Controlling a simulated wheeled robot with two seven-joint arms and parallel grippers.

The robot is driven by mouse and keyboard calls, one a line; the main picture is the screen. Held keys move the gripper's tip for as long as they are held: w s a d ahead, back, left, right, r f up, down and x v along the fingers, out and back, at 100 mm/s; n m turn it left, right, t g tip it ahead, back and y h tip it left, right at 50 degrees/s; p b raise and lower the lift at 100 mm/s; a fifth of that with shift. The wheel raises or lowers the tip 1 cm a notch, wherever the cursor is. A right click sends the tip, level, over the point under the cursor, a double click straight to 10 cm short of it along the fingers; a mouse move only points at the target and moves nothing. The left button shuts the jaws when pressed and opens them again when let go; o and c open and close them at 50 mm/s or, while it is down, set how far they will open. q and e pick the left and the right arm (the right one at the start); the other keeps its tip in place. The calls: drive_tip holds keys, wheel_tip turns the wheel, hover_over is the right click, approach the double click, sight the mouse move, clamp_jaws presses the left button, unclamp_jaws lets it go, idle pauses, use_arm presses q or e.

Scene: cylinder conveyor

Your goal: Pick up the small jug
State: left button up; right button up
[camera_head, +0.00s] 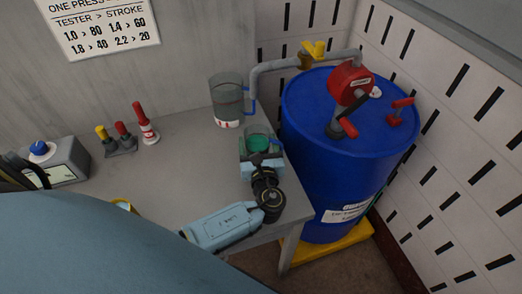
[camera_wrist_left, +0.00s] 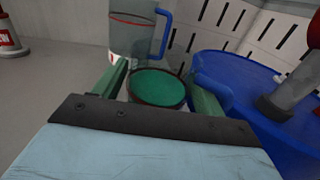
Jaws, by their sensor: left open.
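The small jug (camera_head: 258,141) is clear with green inside and stands near the right end of the grey table. It also shows in the left wrist view (camera_wrist_left: 158,88), with a blue handle (camera_wrist_left: 213,88) on its right. My left gripper (camera_head: 262,154) is open at the jug, with one finger on each side of it. In the left wrist view the jug sits between the two green fingers; I cannot tell whether they touch it. The near lower part of the jug is hidden by the gripper. My right gripper is not in view.
A blue drum (camera_head: 335,165) with a red pump (camera_head: 349,83) stands close on the right.

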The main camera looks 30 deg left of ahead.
use_arm(q)
drive_tip(key=shift+c, duration=0.4)
drive_tip(key=c, duration=0.6)
